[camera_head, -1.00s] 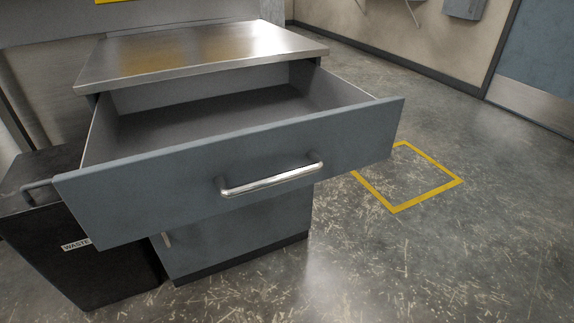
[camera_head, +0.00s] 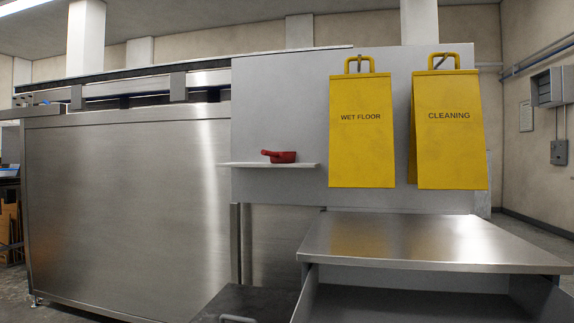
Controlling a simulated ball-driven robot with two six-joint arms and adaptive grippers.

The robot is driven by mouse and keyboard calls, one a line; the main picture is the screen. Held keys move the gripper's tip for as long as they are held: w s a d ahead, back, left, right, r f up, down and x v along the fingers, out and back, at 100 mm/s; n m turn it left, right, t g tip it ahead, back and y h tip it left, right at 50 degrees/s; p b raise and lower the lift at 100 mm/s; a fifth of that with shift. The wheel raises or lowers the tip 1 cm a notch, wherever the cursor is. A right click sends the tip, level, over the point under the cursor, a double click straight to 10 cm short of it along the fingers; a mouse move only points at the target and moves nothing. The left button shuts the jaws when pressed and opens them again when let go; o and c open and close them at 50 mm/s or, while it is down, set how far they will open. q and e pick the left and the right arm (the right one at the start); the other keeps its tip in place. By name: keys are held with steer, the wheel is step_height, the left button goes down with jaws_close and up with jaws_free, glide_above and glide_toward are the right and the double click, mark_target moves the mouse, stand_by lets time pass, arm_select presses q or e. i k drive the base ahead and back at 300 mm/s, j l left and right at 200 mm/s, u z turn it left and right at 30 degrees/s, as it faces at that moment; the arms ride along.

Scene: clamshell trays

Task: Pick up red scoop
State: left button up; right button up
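The red scoop (camera_head: 279,156) lies on a small white shelf (camera_head: 268,165) fixed to a pale grey panel, with its handle pointing left. It is some way off, near the middle of the head view, and nothing touches it but the shelf. Neither of my grippers shows in the head view.
Two yellow signs, "WET FLOOR" (camera_head: 361,140) and "CLEANING" (camera_head: 448,130), hang right of the shelf. Below them a steel-topped cabinet (camera_head: 430,242) has its drawer (camera_head: 400,303) open towards me. A black waste bin (camera_head: 262,303) stands left of it. A large steel unit (camera_head: 125,200) fills the left.

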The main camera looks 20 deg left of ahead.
mark_target(276, 157)
steer(key=i+j+u, duration=0.2)
steer(key=j+u, duration=0.2)
steer(key=i+j+u, duration=0.25)
steer(key=j+u, duration=0.2)
steer(key=i+j+u, duration=0.65)
steer(key=u, duration=0.15)
steer(key=i+j+u, duration=0.2)
steer(key=i, duration=0.3)
steer(key=i+u, duration=0.15)
steer(key=i, duration=0.35)
steer(key=i+z, duration=0.7)
steer(key=i, duration=0.15)
steer(key=i+j+z, duration=0.35)
steer(key=i+l, duration=0.05)
steer(key=l, duration=0.05)
